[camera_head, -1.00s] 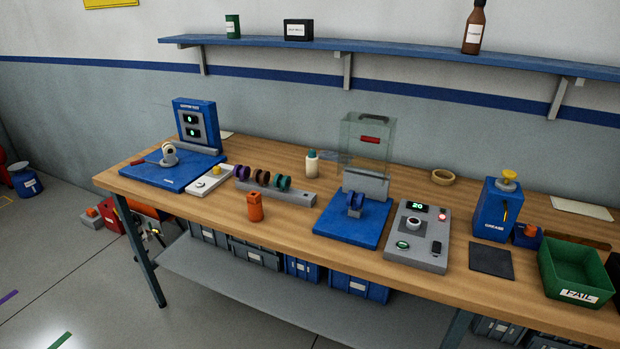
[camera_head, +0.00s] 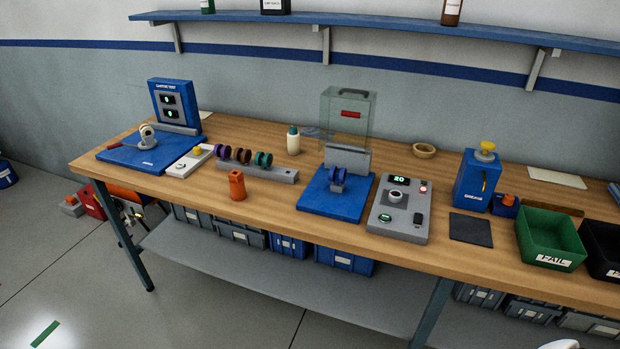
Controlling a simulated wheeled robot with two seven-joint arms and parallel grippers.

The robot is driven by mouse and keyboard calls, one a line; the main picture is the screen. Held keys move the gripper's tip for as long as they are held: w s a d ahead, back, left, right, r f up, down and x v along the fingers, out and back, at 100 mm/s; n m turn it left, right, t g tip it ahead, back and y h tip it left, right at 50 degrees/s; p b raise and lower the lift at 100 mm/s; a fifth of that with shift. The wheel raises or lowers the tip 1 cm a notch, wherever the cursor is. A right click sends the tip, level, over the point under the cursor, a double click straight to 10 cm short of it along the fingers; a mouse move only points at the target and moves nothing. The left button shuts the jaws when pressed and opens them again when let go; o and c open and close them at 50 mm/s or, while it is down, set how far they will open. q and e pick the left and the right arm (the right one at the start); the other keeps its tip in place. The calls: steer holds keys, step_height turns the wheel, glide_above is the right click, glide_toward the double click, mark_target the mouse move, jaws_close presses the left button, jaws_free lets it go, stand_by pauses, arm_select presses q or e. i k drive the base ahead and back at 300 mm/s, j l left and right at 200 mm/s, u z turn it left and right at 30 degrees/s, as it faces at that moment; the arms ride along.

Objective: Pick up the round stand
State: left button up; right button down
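A round, low tan ring (camera_head: 424,150) with an open middle lies flat on the wooden bench towards its back edge, in the right half of the view. It is the thing that best fits the round stand. Nothing touches it, and it stands clear of the clear-guarded blue press (camera_head: 336,197) to its left and the blue grease dispenser (camera_head: 477,181) to its right. Neither of my grippers is in view. A small white shape shows at the bottom edge on the right; I cannot tell what it is.
In front of the ring is a grey control box (camera_head: 400,222) reading 20. A dark mat (camera_head: 471,229) and a green FAIL bin (camera_head: 551,237) lie further right. A white bottle (camera_head: 293,140) and an orange holder (camera_head: 237,186) stand left. A blue shelf (camera_head: 400,29) runs above.

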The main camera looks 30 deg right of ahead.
mark_target(236, 182)
steer(key=i+l+u, duration=0.3)
steer(key=i, duration=0.2)
steer(key=i+l+u, duration=0.3)
steer(key=i+l, duration=0.1)
steer(key=i, duration=0.1)
